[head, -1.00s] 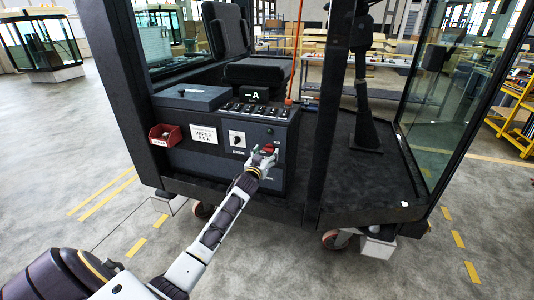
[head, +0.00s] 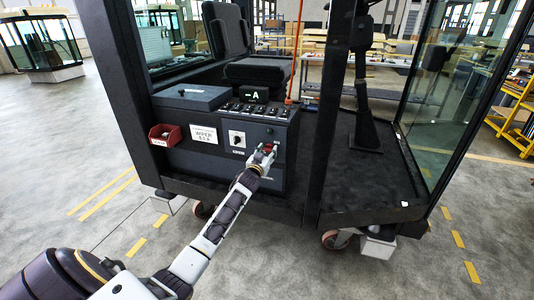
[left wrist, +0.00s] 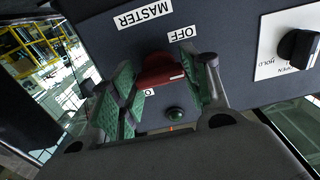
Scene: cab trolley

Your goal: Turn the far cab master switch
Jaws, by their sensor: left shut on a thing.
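The red master switch (left wrist: 160,70) sits on the dark cab console, beside labels reading MASTER and OFF in the left wrist view. It also shows as a small red spot in the head view (head: 269,147). My left gripper (head: 265,152) reaches the console front. In the left wrist view its green-padded fingers (left wrist: 167,78) stand on either side of the red handle and are shut on it. The fingers partly cover the switch and another label. My right gripper is not in view.
A red bin (head: 165,135) hangs at the console's left. A dark cab post (head: 330,110) stands to the right of my gripper.

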